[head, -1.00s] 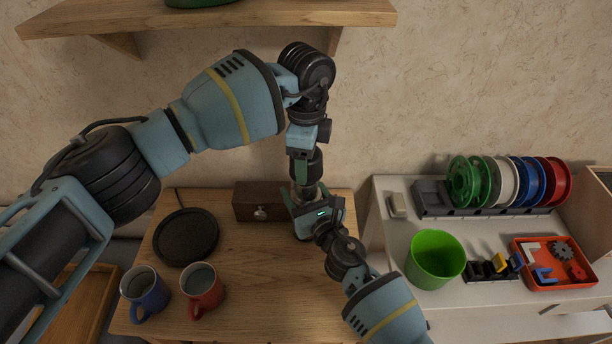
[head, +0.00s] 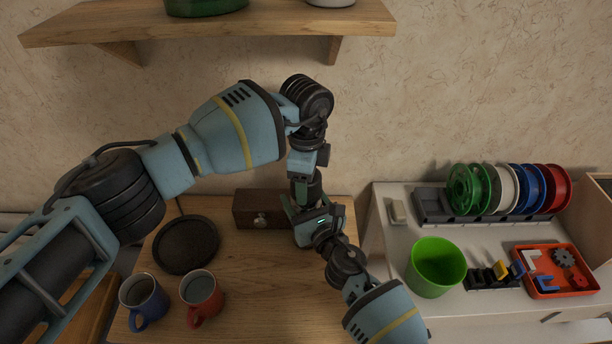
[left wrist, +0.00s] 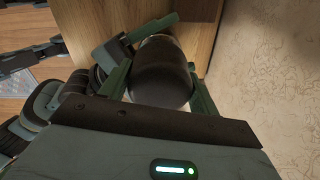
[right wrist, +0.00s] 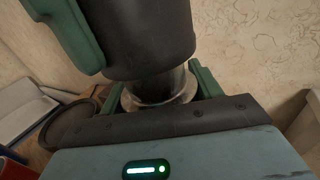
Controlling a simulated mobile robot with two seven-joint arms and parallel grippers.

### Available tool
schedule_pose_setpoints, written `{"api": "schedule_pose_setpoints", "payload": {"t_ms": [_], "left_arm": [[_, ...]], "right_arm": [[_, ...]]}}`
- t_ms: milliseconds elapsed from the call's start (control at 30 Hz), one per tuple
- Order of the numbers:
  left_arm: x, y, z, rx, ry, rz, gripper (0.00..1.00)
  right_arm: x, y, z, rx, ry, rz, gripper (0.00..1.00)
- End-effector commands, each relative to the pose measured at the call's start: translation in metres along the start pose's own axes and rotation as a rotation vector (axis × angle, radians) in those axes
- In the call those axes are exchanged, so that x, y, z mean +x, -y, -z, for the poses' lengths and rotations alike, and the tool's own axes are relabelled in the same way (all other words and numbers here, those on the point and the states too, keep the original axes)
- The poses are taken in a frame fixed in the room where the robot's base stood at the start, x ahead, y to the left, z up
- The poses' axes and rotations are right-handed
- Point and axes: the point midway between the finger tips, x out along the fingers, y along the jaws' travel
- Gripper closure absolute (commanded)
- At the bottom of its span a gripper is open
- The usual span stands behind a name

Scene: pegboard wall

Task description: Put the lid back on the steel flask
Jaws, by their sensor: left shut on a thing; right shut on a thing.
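The black lid (head: 315,185) is in my left gripper (head: 307,188), which points down at the back of the wooden table. In the left wrist view the lid (left wrist: 160,75) sits between the green fingers. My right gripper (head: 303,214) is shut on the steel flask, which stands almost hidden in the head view. In the right wrist view the flask's steel top (right wrist: 158,90) shows between the right fingers, directly under the lid (right wrist: 150,40). The lid looks roughly upright over the neck. I cannot tell whether it touches or is seated.
A wooden box with a knob (head: 250,208) stands close left of the flask. A black round plate (head: 186,245), a blue mug (head: 145,298) and a red mug (head: 202,298) are further left. A green bucket (head: 436,266) stands on the white cabinet at right. A shelf (head: 230,27) hangs above.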

Motion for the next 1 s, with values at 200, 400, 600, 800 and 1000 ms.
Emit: {"api": "schedule_pose_setpoints", "payload": {"t_ms": [200,400,600,800,1000], "left_arm": [[0.009,0.0,0.0,0.0,0.0,0.0,0.61],[0.009,0.0,0.0,0.0,0.0,0.0,0.61],[0.009,0.0,0.0,0.0,0.0,0.0,0.61],[0.01,0.0,0.0,0.0,0.0,0.0,0.61],[0.014,0.0,0.0,0.0,0.0,0.0,0.61]], "right_arm": [[0.0,0.0,0.001,0.001,-0.001,0.0,0.77],[0.0,0.0,0.001,0.001,-0.001,0.0,0.77],[0.0,0.0,0.001,0.001,-0.001,0.0,0.77],[0.0,0.0,0.001,0.001,-0.001,0.0,0.77],[0.0,0.0,0.001,0.001,-0.001,0.0,0.77]]}}
